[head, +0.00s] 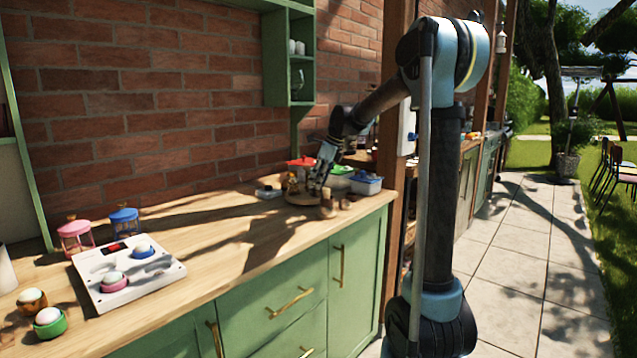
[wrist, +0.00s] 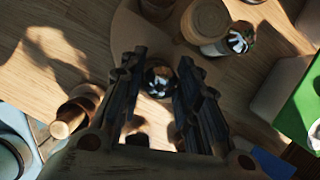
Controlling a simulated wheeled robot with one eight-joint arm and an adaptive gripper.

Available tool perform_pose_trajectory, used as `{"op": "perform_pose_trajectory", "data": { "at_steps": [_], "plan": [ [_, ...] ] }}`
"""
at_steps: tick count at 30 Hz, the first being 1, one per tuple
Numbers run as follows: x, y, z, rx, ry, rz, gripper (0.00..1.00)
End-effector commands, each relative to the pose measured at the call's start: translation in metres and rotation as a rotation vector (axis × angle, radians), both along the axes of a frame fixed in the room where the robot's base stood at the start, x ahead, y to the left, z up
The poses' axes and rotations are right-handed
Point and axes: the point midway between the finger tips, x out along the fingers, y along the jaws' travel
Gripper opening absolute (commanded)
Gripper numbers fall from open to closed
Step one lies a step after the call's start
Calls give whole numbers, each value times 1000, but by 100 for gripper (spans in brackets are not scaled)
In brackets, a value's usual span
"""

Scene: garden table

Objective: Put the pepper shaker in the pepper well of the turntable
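My gripper (wrist: 160,62) points down over the counter's far end; in the head view my gripper (head: 316,186) is at the round wooden turntable (head: 300,200). Its two dark fingers close in on both sides of a small dark shaker with a shiny metal top (wrist: 159,80), which looks to be the pepper shaker. The fingers hide most of its body, and its base cannot be seen. The turntable's tan edge (wrist: 124,38) shows behind the fingertips in the wrist view. A second, pale shaker with a shiny top (wrist: 238,42) stands to the right. The pepper well is not clearly visible.
A round wooden piece (wrist: 205,22) stands beside the pale shaker. Wooden items (wrist: 68,122) lie left of the fingers. A green-lidded container (wrist: 300,105) is at the right. On the near counter is a white tray (head: 160,284) with egg cups; the middle counter is clear.

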Motion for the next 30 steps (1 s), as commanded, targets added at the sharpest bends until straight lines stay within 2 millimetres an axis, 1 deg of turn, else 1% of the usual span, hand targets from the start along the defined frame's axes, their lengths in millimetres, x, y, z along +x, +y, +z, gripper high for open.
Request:
{"op": "perform_pose_trajectory", "data": {
  "at_steps": [1,2,3,12,16,20,30],
  "plan": [
    [0,0,0,0,0,0,41],
    [0,0,0,0,0,0,48],
    [0,0,0,0,0,0,50],
    [0,0,1,0,0,0,50],
    [-1,-2,7,0,0,0,50],
    [-3,-8,23,0,0,0,50],
    [-12,-30,82,0,0,1,50]
  ]
}}
